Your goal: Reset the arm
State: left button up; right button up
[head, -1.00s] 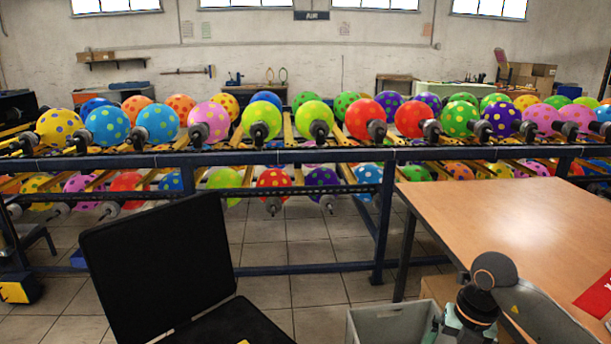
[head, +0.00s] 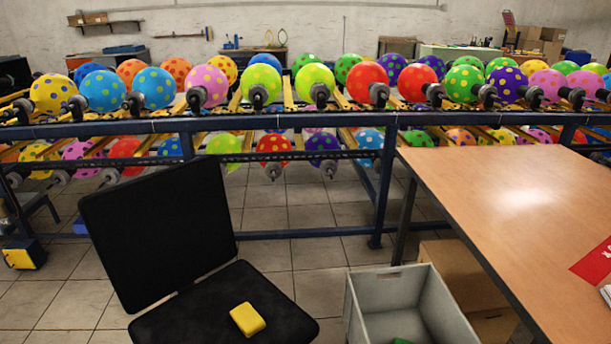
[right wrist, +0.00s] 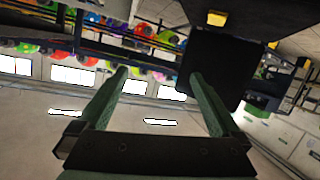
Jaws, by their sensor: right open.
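My right gripper (right wrist: 160,85) shows in the right wrist view with its two green fingers spread wide apart and nothing between them. That view is tilted, with the balloon racks and windows behind the fingers. Neither gripper shows in the head view now. A black chair (head: 160,235) stands at the lower left of the head view, with a yellow block (head: 247,319) on its seat. The chair also shows as a dark shape in the right wrist view (right wrist: 212,60).
A grey bin (head: 350,305) stands on the floor right of the chair, with something green (head: 402,341) inside. A wooden table (head: 500,205) fills the right side, with a red item (head: 595,262) on it. Behind runs a blue rack (head: 330,121) carrying several dotted balloons.

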jog(key=s+f+m+g+h, duration=0.1)
jog(key=s+f+m+g, duration=0.25)
jog(key=s+f, duration=0.45)
pick_arm(q)
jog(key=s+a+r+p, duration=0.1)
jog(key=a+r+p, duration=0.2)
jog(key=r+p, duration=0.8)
jog(key=p, duration=0.3)
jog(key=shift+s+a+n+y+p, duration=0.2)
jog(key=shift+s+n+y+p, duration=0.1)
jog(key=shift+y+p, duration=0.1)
pick_arm(e)
jog(key=s+d+r, duration=0.1)
jog(key=d+r, duration=0.1)
jog(key=r, duration=0.3)
jog(key=s+d+r+g, duration=0.1)
jog(key=s+r, duration=0.1)
jog(key=r, duration=0.3)
jog(key=shift+s+d+r+h, duration=0.2)
jog(key=shift+s+d+h, duration=0.05)
jog(key=shift+d+h, duration=0.15)
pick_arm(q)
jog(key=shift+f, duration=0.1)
